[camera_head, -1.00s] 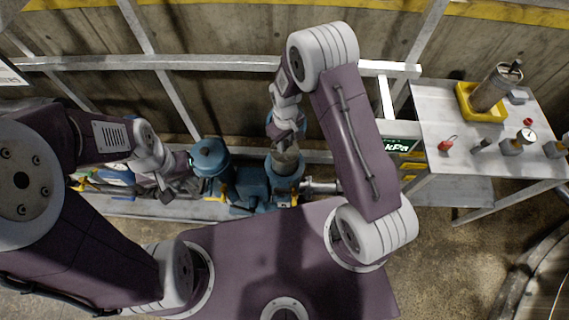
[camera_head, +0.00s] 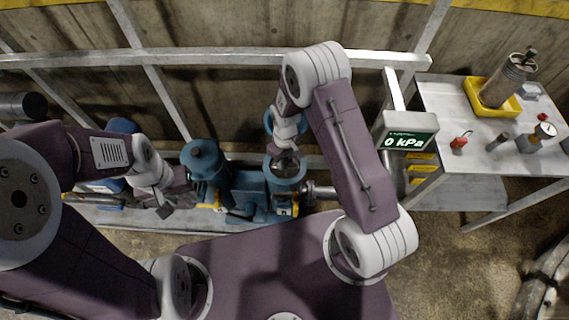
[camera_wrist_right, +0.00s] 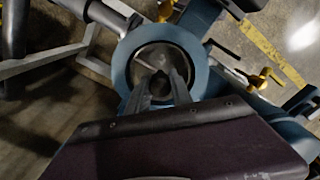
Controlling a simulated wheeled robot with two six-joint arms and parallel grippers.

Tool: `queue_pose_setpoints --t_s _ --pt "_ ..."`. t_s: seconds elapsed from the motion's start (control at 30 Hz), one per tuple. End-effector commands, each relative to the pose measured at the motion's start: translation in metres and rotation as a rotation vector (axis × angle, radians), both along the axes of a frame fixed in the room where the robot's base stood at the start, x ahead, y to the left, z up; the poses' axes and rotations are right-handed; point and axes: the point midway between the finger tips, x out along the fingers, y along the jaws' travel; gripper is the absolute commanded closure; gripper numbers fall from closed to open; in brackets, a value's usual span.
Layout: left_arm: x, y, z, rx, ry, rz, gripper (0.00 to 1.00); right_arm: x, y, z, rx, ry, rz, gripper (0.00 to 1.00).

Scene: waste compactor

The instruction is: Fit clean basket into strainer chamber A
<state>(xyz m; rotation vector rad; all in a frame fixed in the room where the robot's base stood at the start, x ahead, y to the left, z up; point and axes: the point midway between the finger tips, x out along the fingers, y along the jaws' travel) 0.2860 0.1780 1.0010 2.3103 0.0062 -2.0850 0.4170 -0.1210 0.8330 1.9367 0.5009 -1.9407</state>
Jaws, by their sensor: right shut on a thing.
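The open strainer chamber (camera_head: 286,183) is a blue round housing in the head view, below my right gripper (camera_head: 284,156). The right wrist view shows its blue rim (camera_wrist_right: 122,72) around my right gripper's fingers (camera_wrist_right: 160,88). They are shut on the dark handle of the basket (camera_wrist_right: 160,82), which sits down inside the opening. The basket's body is mostly hidden by the chamber and fingers, so its seating depth is unclear. My left gripper (camera_head: 177,199) is open and empty, left of the blue housing.
A second blue chamber with a domed lid (camera_head: 204,158) stands left of the open one. A display (camera_head: 407,140) reads 0 kPa. On the right table (camera_head: 462,178), a metal cylinder (camera_head: 507,82) stands in a yellow tray (camera_head: 492,108), near a red padlock (camera_head: 459,143) and a gauge (camera_head: 546,131).

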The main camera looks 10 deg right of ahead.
Motion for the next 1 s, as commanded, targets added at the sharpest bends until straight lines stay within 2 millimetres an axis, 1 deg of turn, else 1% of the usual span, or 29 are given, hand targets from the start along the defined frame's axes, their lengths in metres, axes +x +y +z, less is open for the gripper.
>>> queue_pose_setpoints --t_s 0.17,0.3,0.33,0.37,0.4,0.67,0.77,0.8,0.87,0.97,1.0 --pt "0.000 0.000 0.001 0.000 0.000 0.000 0.64 0.001 0.000 0.001 0.001 -0.003 0.000 1.00" --pt "0.000 0.000 -0.002 0.000 -0.001 0.000 0.64 0.001 0.000 -0.002 0.001 -0.003 0.000 1.00" --pt "0.000 0.000 -0.002 0.000 -0.001 0.000 0.64 0.001 0.000 -0.003 0.000 -0.002 0.000 0.71" --pt "0.000 0.000 -0.001 0.000 -0.001 0.000 0.64 0.001 0.000 -0.002 0.000 -0.002 0.000 0.62" --pt "0.000 0.000 -0.001 0.000 -0.001 0.000 0.64 0.001 0.000 -0.002 0.000 -0.002 0.000 0.52" --pt "0.000 0.000 -0.001 0.000 -0.001 0.000 0.64 0.001 0.000 -0.002 0.000 -0.002 0.000 0.52" --pt "0.000 0.000 0.003 0.000 -0.001 0.000 0.64 0.001 0.000 0.004 0.000 -0.002 0.000 0.52" --pt "0.000 0.000 0.001 0.000 -0.001 0.000 0.64 0.001 0.000 0.006 0.001 -0.003 0.000 0.52" --pt "0.000 0.000 0.000 0.000 -0.001 0.000 0.64 0.002 0.000 0.016 0.001 -0.006 0.000 0.52" --pt "0.000 0.000 -0.001 0.000 0.000 0.000 0.64 0.002 0.000 0.038 0.002 -0.007 0.000 0.52" --pt "0.000 0.000 -0.001 0.000 0.000 0.000 0.64 0.002 0.000 0.048 0.001 -0.008 0.000 0.52"
